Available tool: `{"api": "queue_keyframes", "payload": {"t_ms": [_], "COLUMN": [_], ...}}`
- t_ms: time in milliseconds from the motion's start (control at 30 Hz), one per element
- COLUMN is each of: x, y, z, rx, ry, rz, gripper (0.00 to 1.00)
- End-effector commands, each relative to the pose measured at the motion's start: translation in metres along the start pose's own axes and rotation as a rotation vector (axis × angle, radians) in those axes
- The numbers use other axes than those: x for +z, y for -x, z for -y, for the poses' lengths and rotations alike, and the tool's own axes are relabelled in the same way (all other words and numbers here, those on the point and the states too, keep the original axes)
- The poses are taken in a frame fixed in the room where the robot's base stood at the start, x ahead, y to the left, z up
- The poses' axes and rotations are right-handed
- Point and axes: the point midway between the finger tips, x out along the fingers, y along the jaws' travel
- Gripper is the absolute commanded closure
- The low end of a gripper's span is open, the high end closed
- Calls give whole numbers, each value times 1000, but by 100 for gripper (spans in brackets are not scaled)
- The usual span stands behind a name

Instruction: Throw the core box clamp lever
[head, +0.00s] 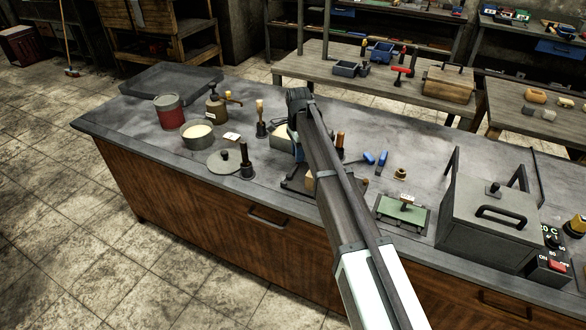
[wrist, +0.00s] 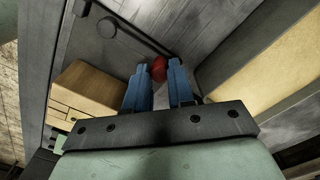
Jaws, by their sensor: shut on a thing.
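In the wrist view, my gripper (wrist: 158,66) has two blue fingers shut on the red knob (wrist: 158,70) of the clamp lever. A dark lever rod (wrist: 128,39) runs from a round pivot (wrist: 107,27) down toward the knob. The pale wooden core box (wrist: 85,88) sits left of the fingers on a dark base plate (wrist: 70,45). In the head view, my gripper (head: 297,150) is low over the bench, mostly hidden behind my arm. The core box (head: 309,183) shows there only in part. The lever is hidden in that view.
On the bench (head: 150,135), a sand bowl (head: 198,142), a red tin (head: 168,118) and a rammer (head: 246,165) stand left of my arm. A green pattern plate (head: 402,210) and a grey lidded box (head: 485,225) stand to the right. The front left bench edge is clear.

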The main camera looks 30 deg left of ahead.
Motion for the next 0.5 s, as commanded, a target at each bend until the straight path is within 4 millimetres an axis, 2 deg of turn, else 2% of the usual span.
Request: {"api": "queue_keyframes", "payload": {"t_ms": [500], "x": [3], "y": [0], "z": [4], "rx": [-1], "ry": [64], "rz": [0], "gripper": [99]}}
